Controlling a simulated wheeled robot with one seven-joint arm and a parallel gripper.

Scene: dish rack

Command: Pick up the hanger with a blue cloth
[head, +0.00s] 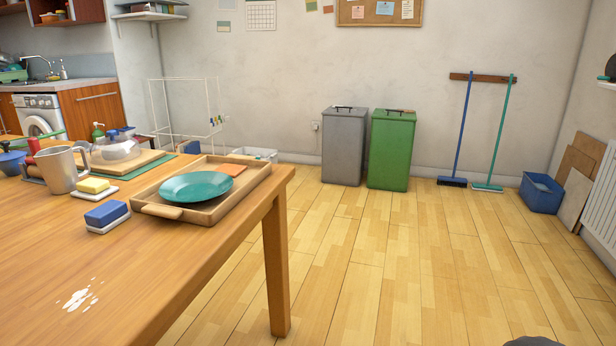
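I cannot make out a hanger with a blue cloth in the head view. A white wire drying rack (184,80) stands against the back wall behind the table, with small coloured pegs (216,119) on its right side. A small blue patch low behind the rack's bars is too small to identify. My gripper is not in view.
The wooden table (150,285) fills the left, with a tray (240,193), teal plate (196,186), metal mug (62,168), sponges and a white spill. Grey (343,147) and green (391,150) bins, brooms and a blue bucket (541,193) line the wall. The floor right of the table is clear.

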